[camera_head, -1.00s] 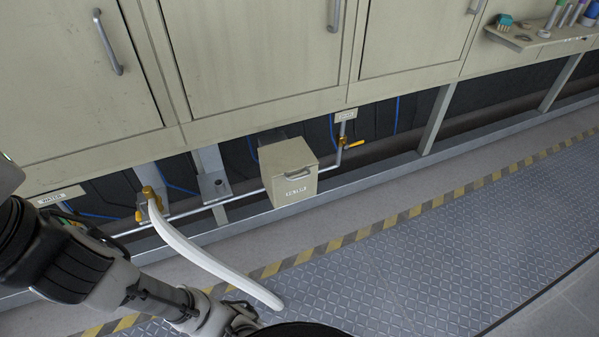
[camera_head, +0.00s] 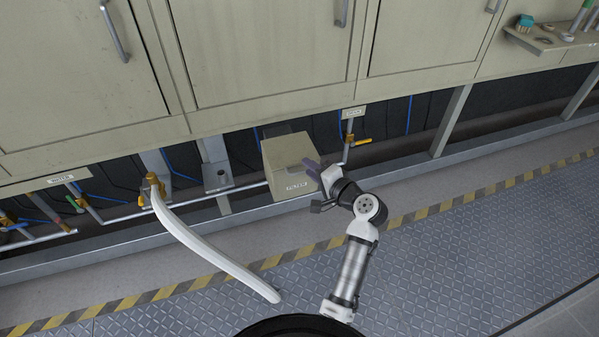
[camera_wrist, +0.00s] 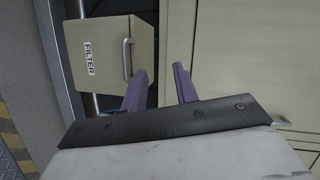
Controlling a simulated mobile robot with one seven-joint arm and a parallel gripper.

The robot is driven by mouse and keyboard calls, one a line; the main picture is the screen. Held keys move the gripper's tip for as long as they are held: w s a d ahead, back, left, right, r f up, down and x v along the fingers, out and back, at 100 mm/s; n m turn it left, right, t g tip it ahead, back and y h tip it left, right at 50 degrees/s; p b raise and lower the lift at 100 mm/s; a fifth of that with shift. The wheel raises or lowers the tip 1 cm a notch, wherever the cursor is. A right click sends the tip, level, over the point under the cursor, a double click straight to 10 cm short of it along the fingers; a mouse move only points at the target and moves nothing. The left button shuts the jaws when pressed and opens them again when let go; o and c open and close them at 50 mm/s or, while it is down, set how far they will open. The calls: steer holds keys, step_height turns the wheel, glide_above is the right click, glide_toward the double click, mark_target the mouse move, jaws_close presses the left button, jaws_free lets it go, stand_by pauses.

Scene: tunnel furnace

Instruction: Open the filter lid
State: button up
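The filter box (camera_head: 286,158) is a beige box with a "FILTER" label, below the cabinets in the head view. Its lid looks closed. In the wrist view the filter box (camera_wrist: 115,62) lies at upper left, and its small metal handle (camera_wrist: 127,60) shows beside the label. My gripper (camera_head: 300,168) is in front of the box in the head view and hides part of its front. In the wrist view my gripper (camera_wrist: 160,78) has two purple fingers spread apart with nothing between them. The left finger overlaps the box's edge; I cannot tell whether it touches.
A white hose (camera_head: 205,243) hangs from a brass valve (camera_head: 153,186) left of the box. A pipe with a yellow-handled valve (camera_head: 362,142) stands close on the right. Cabinets (camera_head: 265,50) overhang the box.

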steer(key=m, duration=0.2)
glide_toward(299, 172)
steer(key=shift+g+y, duration=0.3)
steer(key=shift+y, duration=0.1)
steer(key=x, duration=1)
steer(key=shift+w+d+f+p, duration=0.25)
steer(key=shift+w+p, duration=0.05)
steer(key=shift+p, duration=0.1)
jaws_close()
steer(key=shift+f, duration=0.1)
